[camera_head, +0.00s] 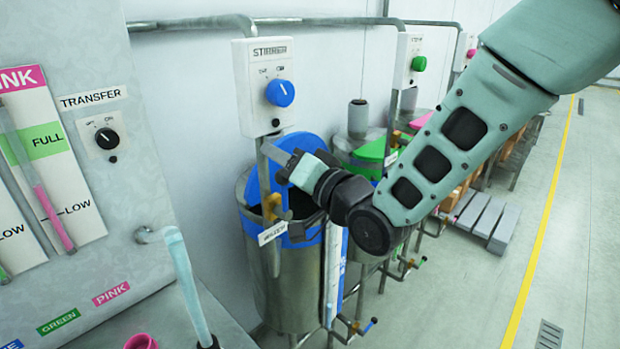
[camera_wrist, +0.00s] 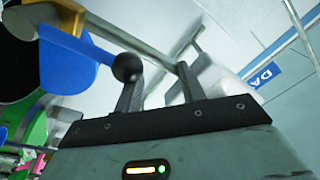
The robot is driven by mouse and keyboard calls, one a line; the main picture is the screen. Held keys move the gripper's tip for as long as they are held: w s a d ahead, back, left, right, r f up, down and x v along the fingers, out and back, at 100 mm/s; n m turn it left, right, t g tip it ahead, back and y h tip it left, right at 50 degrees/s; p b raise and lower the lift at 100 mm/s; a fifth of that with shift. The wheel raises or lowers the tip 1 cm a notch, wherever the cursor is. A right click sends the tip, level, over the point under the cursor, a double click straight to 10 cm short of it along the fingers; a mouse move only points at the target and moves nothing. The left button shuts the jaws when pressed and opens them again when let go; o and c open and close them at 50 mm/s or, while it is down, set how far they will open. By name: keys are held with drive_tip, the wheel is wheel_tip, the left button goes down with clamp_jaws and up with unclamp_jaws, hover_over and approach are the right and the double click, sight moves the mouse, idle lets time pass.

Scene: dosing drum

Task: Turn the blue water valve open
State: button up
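The blue drum (camera_head: 285,290) is a steel vessel with a raised blue lid (camera_head: 312,143). A brass-coloured valve (camera_head: 271,206) sits at its rim, above a white label (camera_head: 272,234) whose text I cannot read surely. A yellowish bar (camera_wrist: 120,36) beside blue lid-like parts (camera_wrist: 66,66) shows in the wrist view. My gripper (camera_head: 287,164) is over the drum's rim, just above and right of the brass valve. In the wrist view my gripper (camera_wrist: 156,75) has its two dark fingers apart, with nothing clearly held. Whether a finger touches the bar, I cannot tell.
A stirrer box (camera_head: 264,100) with a blue knob (camera_head: 280,93) hangs above the drum. A low blue-handled tap (camera_head: 371,324) is near the floor. Green (camera_head: 377,150) and pink (camera_head: 420,122) lidded drums stand behind. The control panel (camera_head: 85,180) is at left.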

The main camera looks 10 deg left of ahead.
sight(284, 193)
drive_tip(key=shift+g+h, duration=0.3)
drive_tip(key=shift+g, duration=0.3)
drive_tip(key=f, duration=0.1)
drive_tip(key=s+f, duration=0.1)
drive_tip(key=f, duration=0.1)
drive_tip(key=s+a+f, duration=0.1)
drive_tip(key=shift+f, duration=0.2)
drive_tip(key=shift+o, duration=0.8)
drive_tip(key=shift+s+d+f, duration=0.2)
drive_tip(key=shift+s+d, duration=0.05)
drive_tip(key=shift+d, duration=0.15)
drive_tip(key=o, duration=0.6)
drive_tip(key=shift+s+d+b, duration=0.3)
drive_tip(key=shift+d+b, duration=0.05)
drive_tip(key=shift+b, duration=0.05)
drive_tip(key=shift+c, duration=0.2)
drive_tip(key=shift+s+d, duration=0.1)
drive_tip(key=shift+s, duration=0.1)
drive_tip(key=r+b+v, duration=0.1)
drive_tip(key=v, duration=0.5)
drive_tip(key=shift+w+d, duration=0.25)
drive_tip(key=shift+f, duration=0.1)
